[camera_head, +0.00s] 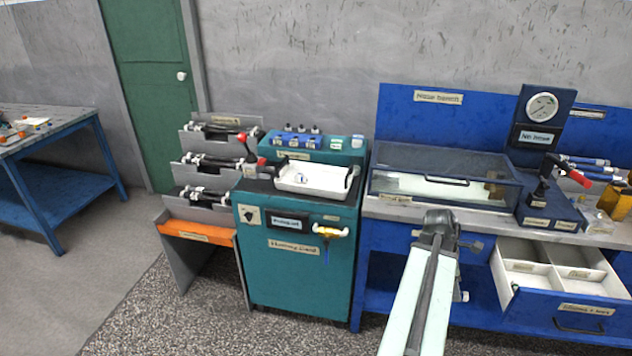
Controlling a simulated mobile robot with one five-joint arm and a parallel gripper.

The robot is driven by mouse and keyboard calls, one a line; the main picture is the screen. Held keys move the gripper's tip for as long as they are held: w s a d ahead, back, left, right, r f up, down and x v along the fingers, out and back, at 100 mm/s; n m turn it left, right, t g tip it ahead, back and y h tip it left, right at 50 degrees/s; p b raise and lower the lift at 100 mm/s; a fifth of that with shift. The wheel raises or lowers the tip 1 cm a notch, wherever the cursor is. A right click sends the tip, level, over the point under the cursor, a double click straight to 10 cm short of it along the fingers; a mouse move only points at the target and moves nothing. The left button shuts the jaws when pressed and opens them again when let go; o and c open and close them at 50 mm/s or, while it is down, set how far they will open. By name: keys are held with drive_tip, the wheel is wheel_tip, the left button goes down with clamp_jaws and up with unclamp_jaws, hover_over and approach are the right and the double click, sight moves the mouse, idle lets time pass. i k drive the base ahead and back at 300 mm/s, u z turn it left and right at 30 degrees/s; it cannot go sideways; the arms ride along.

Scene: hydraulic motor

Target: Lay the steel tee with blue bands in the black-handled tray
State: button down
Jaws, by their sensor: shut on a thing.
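The black-handled tray (325,184) is white and shallow. It sits on top of the teal cabinet, with dark handles at its left and right ends. A small pale thing with dark blue marks (301,179) shows inside the tray; it is too small to tell what it is. My gripper (438,221) is at the far end of my arm, in front of the blue bench and to the right of and apart from the tray. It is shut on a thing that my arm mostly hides. I cannot make out the steel tee or its blue bands there.
On the blue bench are a lidded clear case (445,178) and a gauge stand (541,107). An open drawer (560,311) juts out right.

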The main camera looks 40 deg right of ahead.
sight(327, 184)
drive_tip(key=u, duration=0.05)
drive_tip(key=i, duration=0.95)
drive_tip(key=z, duration=0.05)
